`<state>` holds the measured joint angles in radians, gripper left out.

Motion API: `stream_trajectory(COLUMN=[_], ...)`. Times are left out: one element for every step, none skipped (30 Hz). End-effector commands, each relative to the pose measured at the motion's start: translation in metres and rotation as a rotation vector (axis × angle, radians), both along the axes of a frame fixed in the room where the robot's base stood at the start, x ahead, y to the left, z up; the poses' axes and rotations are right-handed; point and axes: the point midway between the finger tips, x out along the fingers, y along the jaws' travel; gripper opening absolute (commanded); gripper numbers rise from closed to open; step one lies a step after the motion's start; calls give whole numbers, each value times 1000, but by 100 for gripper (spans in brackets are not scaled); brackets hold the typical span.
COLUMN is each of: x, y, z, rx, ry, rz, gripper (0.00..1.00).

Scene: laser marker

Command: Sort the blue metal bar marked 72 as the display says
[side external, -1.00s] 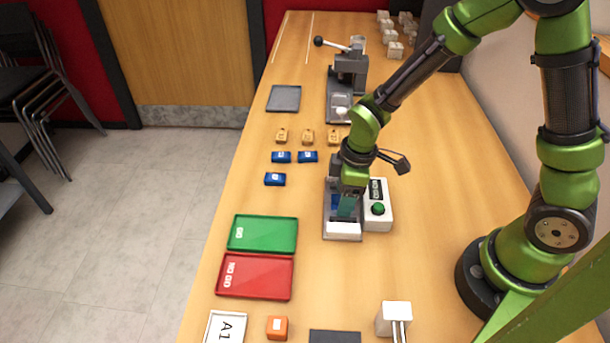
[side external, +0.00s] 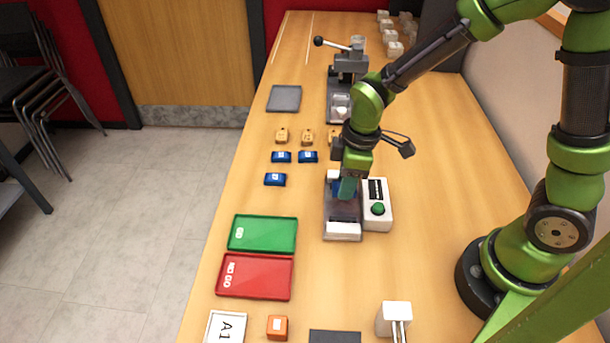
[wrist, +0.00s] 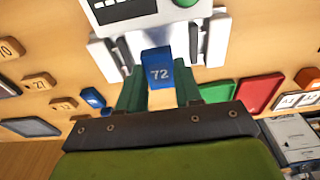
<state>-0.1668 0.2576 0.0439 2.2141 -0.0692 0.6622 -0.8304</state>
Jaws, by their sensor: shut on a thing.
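The blue metal bar marked 72 (wrist: 159,72) is between the green fingertips of my gripper (wrist: 160,88) in the wrist view, its number facing the camera. In the side external view my gripper (side external: 347,190) is shut on it above the marking station (side external: 342,215), at its back end; the bar is mostly hidden there. The white control box (side external: 384,222) with a dark display (side external: 376,189) and green button (side external: 378,209) stands right of the station. I cannot read the display. The green tray (side external: 262,246) and red tray marked NO GO (side external: 268,277) are empty.
Several blue bars (side external: 275,179) and tan pieces (side external: 281,135) lie left of my gripper. A grey tray (side external: 284,98) and a lever press (side external: 350,70) stand farther back. An orange block (side external: 277,327) and an A1 card (side external: 226,328) are in front. Table between trays and station is clear.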

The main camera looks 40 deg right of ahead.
Motion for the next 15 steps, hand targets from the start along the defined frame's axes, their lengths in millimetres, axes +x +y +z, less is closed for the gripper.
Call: stream_trajectory(x=[1,2,2,1,1,1,1,0,-1,-3,-4,-7,-9,-11,-13], y=[0,0,0,0,0,0,1,2,5,9,14,24,32,42,58], z=[13,19,27,32,37,43,47,50,53,54,54,53,51,49,45], rx=[2,2,1,2,2,1,1,1,1,1,0,0,0,0,0], ry=[-8,-8,-8,-5,-6,-6,-5,-5,-2,-2,0,2,1,3,4], rz=[-2,-2,-2,-2,-1,0,2,5,15,27,42,72,99,128,167], gripper=[0,0,0,0,0,0,0,0,0,0,0,0,0,0,0])
